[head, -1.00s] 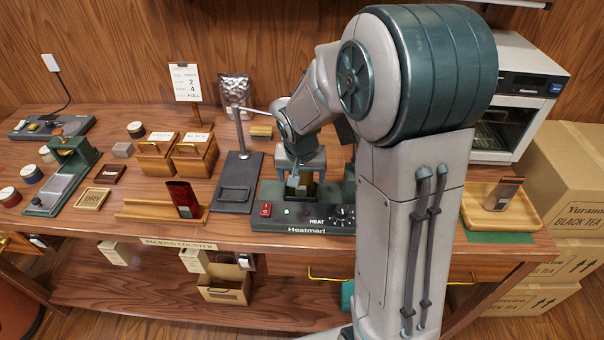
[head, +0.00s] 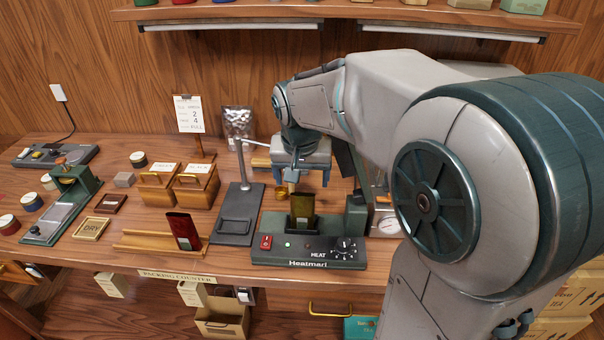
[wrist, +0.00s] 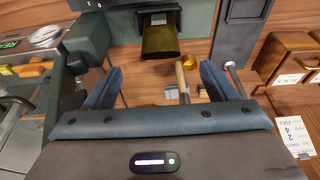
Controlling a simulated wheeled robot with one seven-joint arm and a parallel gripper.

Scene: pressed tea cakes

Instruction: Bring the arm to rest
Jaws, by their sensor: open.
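My gripper (head: 297,182) hangs open and empty above and behind the heat sealer (head: 275,253) in the head view. In the wrist view its two fingers (wrist: 160,72) are spread apart. An olive-gold pouch (head: 302,207) stands upright in the sealer, apart from the fingers. The pouch also shows in the wrist view (wrist: 160,42), beyond the fingertips. My arm is raised and bent, reaching in from the right of the head view, and hides the right part of the counter.
A dark press stand (head: 235,225) with an upright post is left of the sealer. A small brass cup (head: 281,193) is behind the sealer, close below my gripper. A dark red pouch (head: 184,230) leans on a wooden rack. A shelf (head: 350,12) spans the wall above.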

